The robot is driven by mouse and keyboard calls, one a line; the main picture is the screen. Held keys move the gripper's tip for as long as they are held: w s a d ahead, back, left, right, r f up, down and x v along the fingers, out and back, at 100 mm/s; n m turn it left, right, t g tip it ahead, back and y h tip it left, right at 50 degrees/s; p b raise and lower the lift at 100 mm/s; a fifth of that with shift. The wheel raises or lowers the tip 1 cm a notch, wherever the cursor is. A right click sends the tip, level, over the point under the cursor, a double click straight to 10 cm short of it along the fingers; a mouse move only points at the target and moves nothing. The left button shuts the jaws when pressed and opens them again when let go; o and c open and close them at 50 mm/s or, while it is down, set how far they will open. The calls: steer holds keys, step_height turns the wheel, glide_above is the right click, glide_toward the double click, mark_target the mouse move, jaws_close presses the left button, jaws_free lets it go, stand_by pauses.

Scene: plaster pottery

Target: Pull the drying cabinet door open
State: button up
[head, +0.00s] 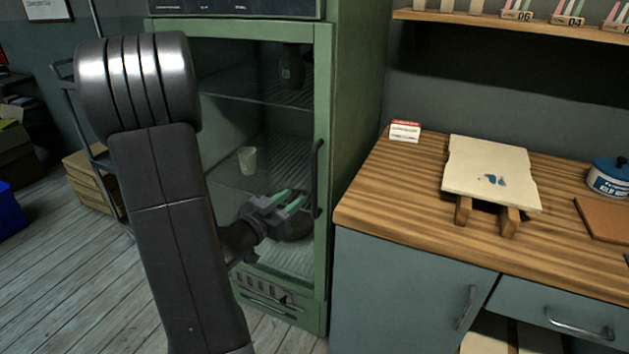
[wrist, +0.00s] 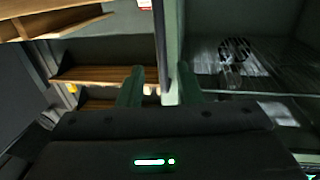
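The drying cabinet is green, and its glass door (head: 322,100) looks shut in the head view. A dark vertical handle (head: 318,178) stands on the door's right edge. My gripper (head: 289,201) is in front of the lower door, close to the handle's lower part, left of it in the picture. My arm hides part of the door's left side.
A wooden worktop (head: 375,200) on blue-grey cupboards stands close to the cabinet's right. It holds a plaster slab (head: 492,165) and a blue-lidded tin (head: 609,176). A cup (head: 247,160) stands inside the cabinet. A dark trolley frame (head: 75,110) is at the left.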

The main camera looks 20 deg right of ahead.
mark_target(313, 181)
steer(key=x, duration=1)
steer(key=shift+w+d+p, duration=0.2)
steer(key=shift+p, duration=0.1)
jaws_close()
